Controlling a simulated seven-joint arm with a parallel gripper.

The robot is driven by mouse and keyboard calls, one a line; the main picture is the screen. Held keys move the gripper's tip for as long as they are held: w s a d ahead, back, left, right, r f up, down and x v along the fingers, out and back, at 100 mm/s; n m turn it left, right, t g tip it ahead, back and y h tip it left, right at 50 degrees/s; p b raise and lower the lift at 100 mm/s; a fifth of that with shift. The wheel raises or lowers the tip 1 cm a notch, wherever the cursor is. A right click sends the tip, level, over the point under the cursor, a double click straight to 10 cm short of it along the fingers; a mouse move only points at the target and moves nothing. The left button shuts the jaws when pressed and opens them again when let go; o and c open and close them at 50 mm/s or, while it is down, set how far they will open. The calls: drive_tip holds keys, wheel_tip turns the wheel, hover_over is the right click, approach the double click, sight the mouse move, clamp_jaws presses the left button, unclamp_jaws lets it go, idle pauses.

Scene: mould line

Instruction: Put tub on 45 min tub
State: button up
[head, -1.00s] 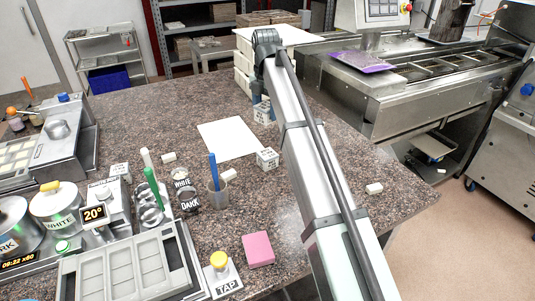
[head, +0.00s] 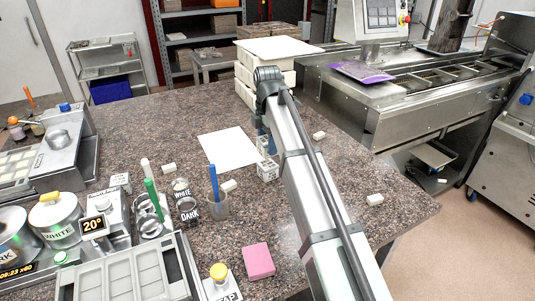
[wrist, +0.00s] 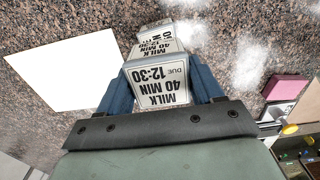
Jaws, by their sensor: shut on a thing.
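My gripper (wrist: 160,95) is shut on a white tub (wrist: 158,84) whose upside-down label reads "MILK 40 MIN" and "DUE 12:30" in the wrist view. In the head view the held tub (head: 262,146) shows beside my arm, partly hidden. A second white labelled tub (head: 268,171) stands on the counter just in front of it, close by; my arm partly covers its right side. A labelled tub (wrist: 186,35) just beyond the held one in the wrist view is partly hidden, and its time cannot be read. Whether the two tubs touch is unclear.
A white sheet (head: 228,148) lies left of the tubs on the speckled counter. Small white blocks (head: 168,169) lie around. A cup with a blue tool (head: 217,205), dark and white pots (head: 188,209) and a pink block (head: 258,260) stand nearer.

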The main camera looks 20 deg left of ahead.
drive_tip(key=shift+f, duration=2.25)
drive_tip(key=shift+f, duration=0.1)
drive_tip(key=o, duration=1.1)
wheel_tip(320, 180, up, 12)
drive_tip(key=shift+r, duration=0.15)
